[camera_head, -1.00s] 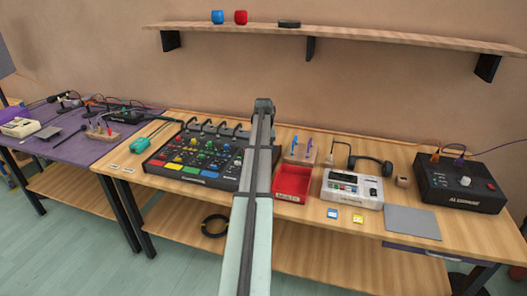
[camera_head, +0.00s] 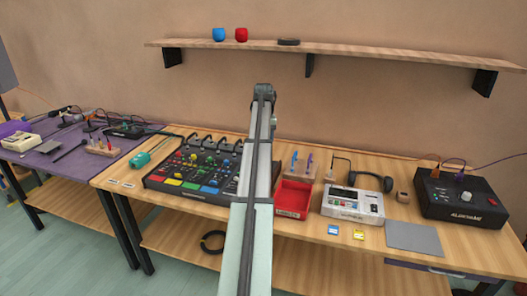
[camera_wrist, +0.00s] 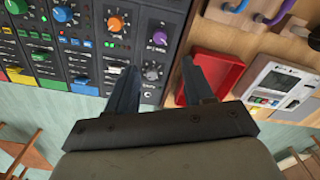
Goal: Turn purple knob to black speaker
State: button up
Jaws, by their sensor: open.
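The purple knob (camera_wrist: 160,38) shows on the right side of the mixer panel in the wrist view. It is just beyond my gripper (camera_wrist: 152,70), which is open with nothing between its fingers. The fingers point at the panel, one on each side of a small grey knob (camera_wrist: 152,73). The mixer (camera_head: 190,172) is black with coloured knobs and pads. In the head view my arm covers its right end, so the purple knob and my gripper are hidden there. Small marks lie by the purple knob, too blurred to read as a speaker symbol.
A red tray (camera_head: 293,196) stands close right of the mixer, also near my right finger in the wrist view (camera_wrist: 212,72). A white device (camera_head: 352,203), headphones (camera_head: 368,180) and a black box (camera_head: 462,198) stand further right. A teal object (camera_head: 140,159) lies to the left.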

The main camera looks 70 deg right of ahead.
jog(key=shift+r, duration=0.75)
notch_tip(320, 180, down, 14)
jog(key=m, duration=3.6)
jog(key=shift+r, duration=0.1)
